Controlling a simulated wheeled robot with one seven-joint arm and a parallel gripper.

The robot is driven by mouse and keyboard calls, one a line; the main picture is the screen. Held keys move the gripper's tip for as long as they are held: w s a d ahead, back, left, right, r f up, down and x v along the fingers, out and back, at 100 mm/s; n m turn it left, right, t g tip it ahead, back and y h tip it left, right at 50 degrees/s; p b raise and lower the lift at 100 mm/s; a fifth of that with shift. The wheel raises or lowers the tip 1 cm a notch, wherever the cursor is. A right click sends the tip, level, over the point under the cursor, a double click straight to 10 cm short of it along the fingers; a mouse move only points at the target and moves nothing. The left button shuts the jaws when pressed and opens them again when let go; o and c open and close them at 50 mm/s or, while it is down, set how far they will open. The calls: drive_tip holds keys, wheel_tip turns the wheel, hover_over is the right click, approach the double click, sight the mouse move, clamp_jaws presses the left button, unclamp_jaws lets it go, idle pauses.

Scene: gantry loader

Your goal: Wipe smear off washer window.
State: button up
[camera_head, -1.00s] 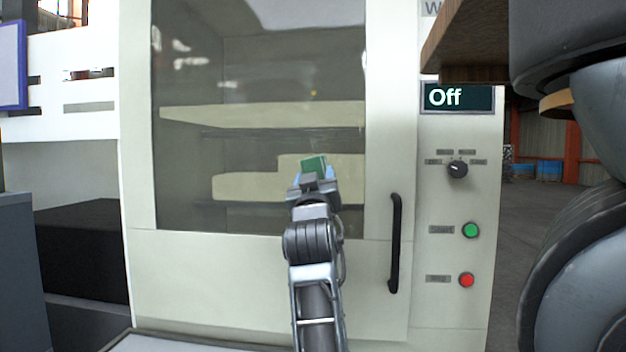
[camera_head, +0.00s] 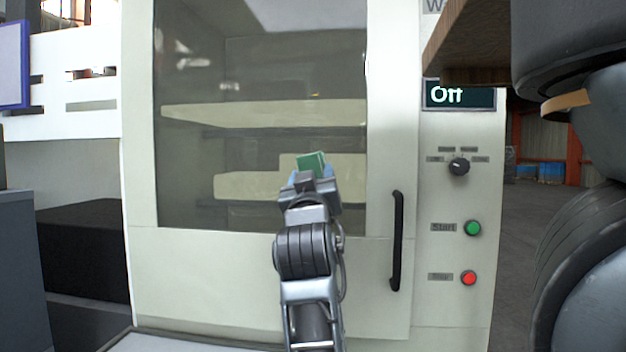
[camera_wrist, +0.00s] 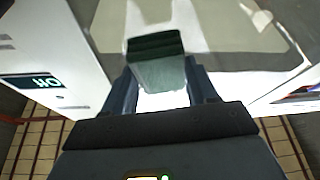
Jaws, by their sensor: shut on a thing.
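The washer (camera_head: 180,275) is a pale cabinet with a large dark window (camera_head: 260,70) in its door. My gripper (camera_head: 313,178) is in front of the lower middle of the window, shut on a green block-like pad (camera_head: 311,161). The pad also shows between the fingers in the wrist view (camera_wrist: 157,62). I cannot tell whether the pad touches the glass. Pale marks show on the upper left of the window; I cannot tell smear from reflection.
A black door handle (camera_head: 396,240) stands right of my gripper. The control panel has a display (camera_head: 459,95) reading "Off", a knob (camera_head: 459,167), a green button (camera_head: 472,228) and a red button (camera_head: 468,278). A dark box (camera_head: 82,250) is at the left.

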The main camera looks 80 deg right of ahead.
drive_tip(key=shift+s+a+p, duration=0.1)
drive_tip(key=shift+a+p, duration=0.8)
drive_tip(key=shift+a, duration=0.6)
